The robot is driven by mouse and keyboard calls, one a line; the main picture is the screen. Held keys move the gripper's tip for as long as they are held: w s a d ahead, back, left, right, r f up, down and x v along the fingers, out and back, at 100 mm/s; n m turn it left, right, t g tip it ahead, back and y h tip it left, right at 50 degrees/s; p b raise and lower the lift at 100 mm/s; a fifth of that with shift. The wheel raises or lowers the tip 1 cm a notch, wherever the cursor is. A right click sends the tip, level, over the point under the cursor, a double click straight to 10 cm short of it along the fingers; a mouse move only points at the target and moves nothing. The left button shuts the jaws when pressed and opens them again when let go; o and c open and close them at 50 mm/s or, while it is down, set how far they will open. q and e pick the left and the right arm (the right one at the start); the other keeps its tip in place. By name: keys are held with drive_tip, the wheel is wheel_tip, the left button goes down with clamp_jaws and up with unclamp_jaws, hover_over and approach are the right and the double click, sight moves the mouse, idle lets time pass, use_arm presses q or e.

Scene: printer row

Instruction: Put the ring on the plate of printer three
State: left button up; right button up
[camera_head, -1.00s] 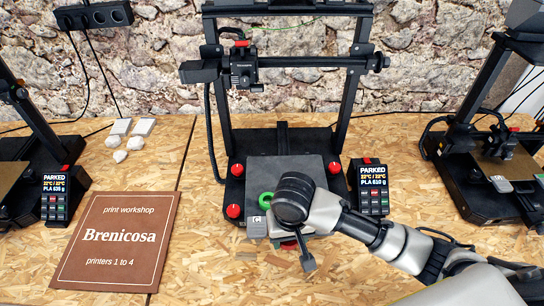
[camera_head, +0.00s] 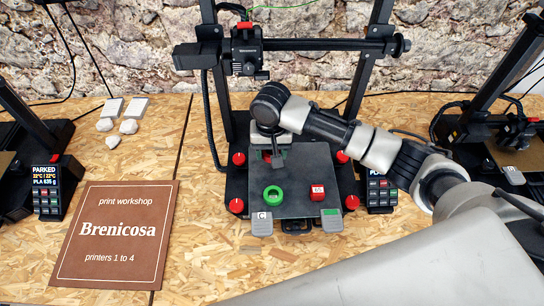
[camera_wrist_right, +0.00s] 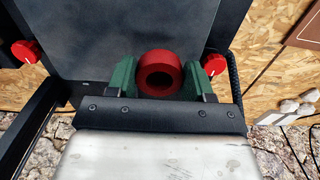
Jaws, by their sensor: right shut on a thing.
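A red ring (camera_wrist_right: 160,75) sits between the green fingers of my right gripper (camera_wrist_right: 160,85) in the right wrist view, and the gripper is shut on it. Whether the ring touches the plate I cannot tell. The plate also fills the middle of the wrist view (camera_wrist_right: 130,28). A green ring (camera_head: 273,195) lies on the plate's front left. No printer number is readable. My left gripper is out of view.
Red knobs (camera_head: 236,206) flank the bed, and the printer's print head (camera_head: 247,50) hangs above. A brown sign (camera_head: 117,235) lies left.

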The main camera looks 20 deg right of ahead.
drive_tip(key=shift+w+d+f, duration=0.15)
drive_tip(key=shift+w+f, duration=0.05)
drive_tip(key=shift+w, duration=0.1)
drive_tip(key=shift+d+f, duration=0.1)
drive_tip(key=shift+f, duration=0.2)
drive_tip(key=shift+f+p, duration=0.3)
drive_tip(key=shift+f, duration=1.45)
drive_tip(key=o, duration=1)
drive_tip(key=shift+f, duration=0.1)
drive_tip(key=shift+c, duration=0.2)
wheel_tip(320, 180, up, 12)
drive_tip(key=shift+b, duration=0.35)
